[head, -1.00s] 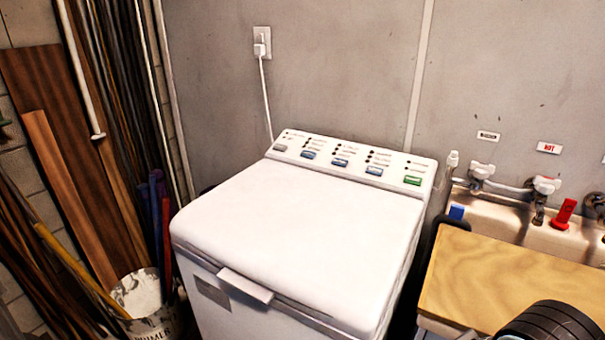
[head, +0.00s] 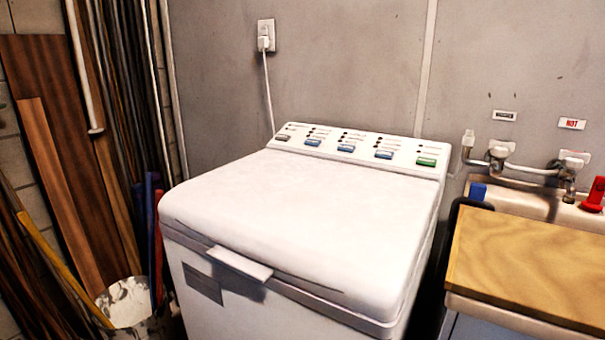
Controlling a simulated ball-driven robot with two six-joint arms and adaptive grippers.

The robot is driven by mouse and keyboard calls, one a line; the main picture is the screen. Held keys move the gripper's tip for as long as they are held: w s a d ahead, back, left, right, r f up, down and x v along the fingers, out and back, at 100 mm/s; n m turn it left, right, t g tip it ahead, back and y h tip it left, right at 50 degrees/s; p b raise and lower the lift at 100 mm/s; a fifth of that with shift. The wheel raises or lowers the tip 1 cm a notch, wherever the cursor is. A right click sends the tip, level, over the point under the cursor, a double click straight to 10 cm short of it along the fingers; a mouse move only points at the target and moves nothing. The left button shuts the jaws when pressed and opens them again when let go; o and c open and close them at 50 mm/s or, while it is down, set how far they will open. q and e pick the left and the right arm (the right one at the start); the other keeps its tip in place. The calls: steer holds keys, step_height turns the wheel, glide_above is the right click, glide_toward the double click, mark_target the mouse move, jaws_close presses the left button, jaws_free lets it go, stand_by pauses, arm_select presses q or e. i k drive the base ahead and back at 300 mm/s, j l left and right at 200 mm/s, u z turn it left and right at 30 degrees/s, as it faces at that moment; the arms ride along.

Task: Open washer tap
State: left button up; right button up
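The white washer (head: 290,220) stands in the middle of the head view with its lid shut. Its control panel (head: 360,147) has grey, blue and green buttons. To its right, on the wall pipe, are two white tap handles: a left one (head: 501,149) under a small label, and a right one (head: 574,160) under a label reading HOT (head: 571,124). I cannot tell from this view which tap feeds the washer or whether either is open. Neither of my grippers shows in the view.
A sink (head: 520,200) with a wooden board (head: 530,265) across it stands right of the washer. A blue item (head: 478,191) and a red item (head: 595,195) sit on its back edge. Planks (head: 60,150), poles and a bucket (head: 128,302) crowd the left. A plug (head: 265,42) is in the wall outlet.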

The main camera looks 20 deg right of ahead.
mark_target(500, 149)
steer(key=z, duration=1.7)
